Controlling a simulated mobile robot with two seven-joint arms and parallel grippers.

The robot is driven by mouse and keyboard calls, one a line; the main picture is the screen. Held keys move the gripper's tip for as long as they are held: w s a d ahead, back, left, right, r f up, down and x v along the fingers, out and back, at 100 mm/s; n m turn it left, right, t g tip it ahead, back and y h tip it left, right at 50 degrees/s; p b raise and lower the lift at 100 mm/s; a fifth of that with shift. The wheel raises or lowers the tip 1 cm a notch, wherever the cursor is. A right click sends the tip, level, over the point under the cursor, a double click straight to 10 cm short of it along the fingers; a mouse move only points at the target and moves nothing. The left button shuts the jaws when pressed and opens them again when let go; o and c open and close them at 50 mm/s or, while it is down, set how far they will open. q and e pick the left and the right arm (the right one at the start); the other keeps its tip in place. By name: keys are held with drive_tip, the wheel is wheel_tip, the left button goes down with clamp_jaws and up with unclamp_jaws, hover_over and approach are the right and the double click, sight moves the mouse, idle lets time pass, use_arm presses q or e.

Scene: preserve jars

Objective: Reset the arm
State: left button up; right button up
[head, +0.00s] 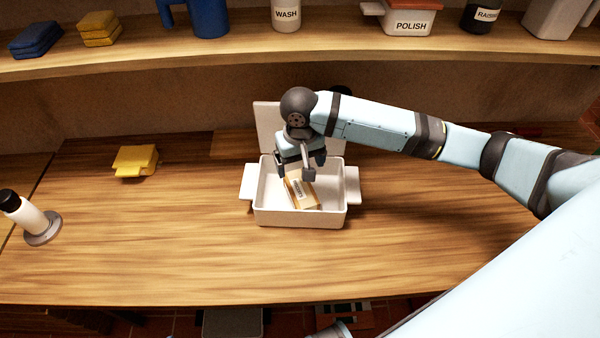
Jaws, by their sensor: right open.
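My right arm reaches in from the right, and its right gripper (296,172) points down over a white open box (300,219) in the middle of the counter. The jaws are open. A small tan, labelled block (306,196) lies tilted inside the box, just below the fingertips. Its label is too small to read, and the gripper hides its upper part. I cannot tell whether a finger touches it. My left gripper is not in view.
A yellow block-like object (136,161) sits at the left of the wooden counter (150,250). A shelf (230,45) with labelled containers spans the back. The front counter is clear.

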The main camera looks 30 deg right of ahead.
drive_tip(key=shift+r, duration=0.45)
drive_tip(key=shift+r, duration=0.1)
